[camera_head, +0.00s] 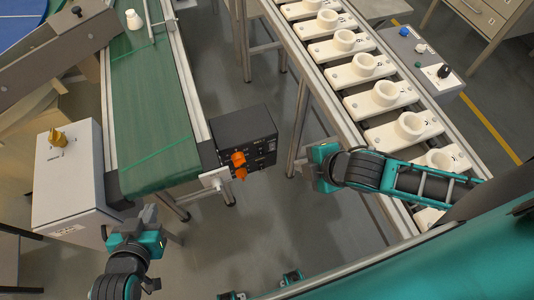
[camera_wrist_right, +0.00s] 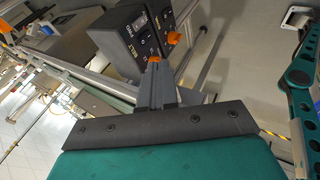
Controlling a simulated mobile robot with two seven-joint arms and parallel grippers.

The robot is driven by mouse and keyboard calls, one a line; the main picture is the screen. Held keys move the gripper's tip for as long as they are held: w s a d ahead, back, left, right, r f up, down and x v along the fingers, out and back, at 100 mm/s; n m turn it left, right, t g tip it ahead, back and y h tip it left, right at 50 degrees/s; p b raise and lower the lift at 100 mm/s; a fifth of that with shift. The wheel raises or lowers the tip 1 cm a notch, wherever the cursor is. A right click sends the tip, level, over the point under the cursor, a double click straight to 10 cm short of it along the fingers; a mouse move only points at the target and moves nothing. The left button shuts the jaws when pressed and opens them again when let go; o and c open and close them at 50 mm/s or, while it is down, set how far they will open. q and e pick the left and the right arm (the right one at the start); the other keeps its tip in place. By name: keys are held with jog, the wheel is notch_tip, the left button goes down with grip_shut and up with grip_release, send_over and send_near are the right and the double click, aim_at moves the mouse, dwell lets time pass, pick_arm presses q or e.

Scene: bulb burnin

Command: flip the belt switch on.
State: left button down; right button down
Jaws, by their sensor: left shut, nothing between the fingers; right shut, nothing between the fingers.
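The green conveyor belt (camera_head: 150,110) runs up the left of the head view. A dark control box (camera_head: 245,138) with orange knobs (camera_head: 238,160) stands at its near right corner. A white box (camera_head: 72,180) with a yellow knob (camera_head: 57,138) stands left of the belt. My left gripper (camera_head: 147,218) is shut and empty, below the belt's near end. My right gripper (camera_head: 318,165) is shut and empty, right of the dark box and apart from it. In the right wrist view, the dark box (camera_wrist_right: 130,38) shows beyond the fingers (camera_wrist_right: 156,82).
A rail line with several white ring holders (camera_head: 385,93) runs down the right, under my right arm. A grey box (camera_head: 425,58) with knobs stands beyond it. A small white bottle (camera_head: 133,19) is on the belt. Open floor (camera_head: 250,215) lies between the lines.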

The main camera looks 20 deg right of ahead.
jog(key=shift+m+g+y, duration=0.4)
jog(key=shift+g+y, duration=0.3)
jog(key=shift+g, duration=0.1)
jog(key=shift+w+d+p+v, duration=0.1)
jog(key=shift+w+p+v, duration=0.05)
jog(key=shift+v, duration=1)
jog(key=shift+w+d+p+v, duration=0.1)
jog(key=shift+w+p+v, duration=0.1)
jog(key=shift+v, duration=1)
jog(key=b, duration=0.4)
send_near(260, 151)
notch_tip(260, 151, down, 8)
jog(key=a, duration=0.3)
jog(key=shift+w+d+r, duration=0.1)
jog(key=shift+w, duration=0.3)
jog(key=shift+w+d+r, duration=0.1)
jog(key=shift+w, duration=0.35)
